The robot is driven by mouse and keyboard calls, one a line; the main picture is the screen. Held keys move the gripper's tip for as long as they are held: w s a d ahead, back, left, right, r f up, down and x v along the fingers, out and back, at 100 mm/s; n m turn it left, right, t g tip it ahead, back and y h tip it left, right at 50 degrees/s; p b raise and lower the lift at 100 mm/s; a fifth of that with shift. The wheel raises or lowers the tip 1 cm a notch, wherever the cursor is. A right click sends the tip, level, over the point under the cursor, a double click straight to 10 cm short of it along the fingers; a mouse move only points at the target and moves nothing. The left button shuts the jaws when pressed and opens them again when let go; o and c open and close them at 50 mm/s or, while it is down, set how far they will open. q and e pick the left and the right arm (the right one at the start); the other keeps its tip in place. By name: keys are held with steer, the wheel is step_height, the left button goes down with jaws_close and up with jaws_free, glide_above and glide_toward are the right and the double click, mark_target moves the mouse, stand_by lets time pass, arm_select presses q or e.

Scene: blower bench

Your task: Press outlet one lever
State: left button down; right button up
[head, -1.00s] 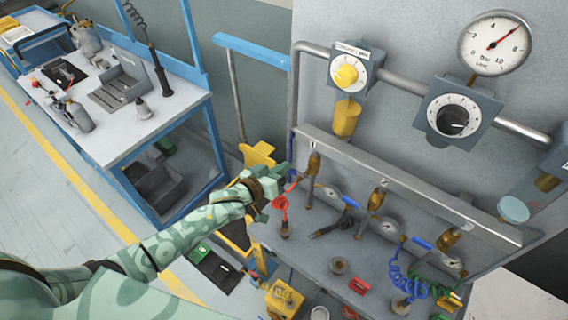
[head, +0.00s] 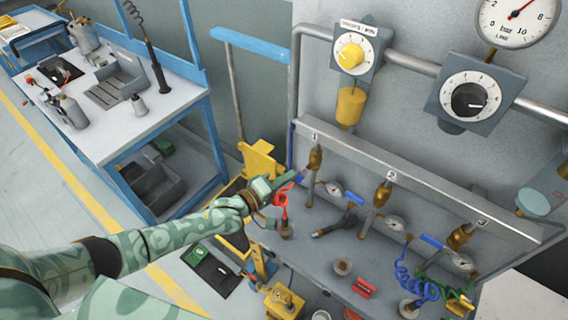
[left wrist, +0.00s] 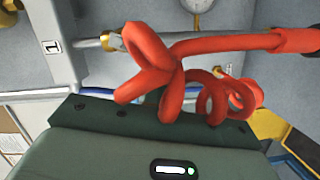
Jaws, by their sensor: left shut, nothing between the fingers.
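Outlet one, marked "1" (head: 314,136), is the leftmost on the grey panel, with a brass fitting (head: 315,158) on its pipe. A bit of blue (head: 300,177) beside my left gripper (head: 286,181) looks like its lever, mostly hidden. My left gripper is shut and empty, close to outlet one; I cannot tell whether it touches the lever. A red coiled hose (head: 281,200) hangs right by the fingers. In the left wrist view the red coil (left wrist: 180,75) crosses in front of the gripper (left wrist: 160,112), near the "1" label (left wrist: 52,46). My right gripper is not in view.
Outlets two (head: 391,176) and three (head: 482,223) stand to the right, with blue levers (head: 355,199) (head: 431,241). A blue coiled hose (head: 410,283) hangs lower right. A yellow bracket (head: 259,158) is just left of the gripper. A blue-framed workbench (head: 140,122) stands left.

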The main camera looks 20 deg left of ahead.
arm_select(q)
steer(key=f+v, duration=0.1)
steer(key=v, duration=1.5)
steer(key=shift+s+r+n+p, duration=0.15)
steer(key=shift+r+n+p, duration=0.05)
steer(key=shift+n+p, duration=0.25)
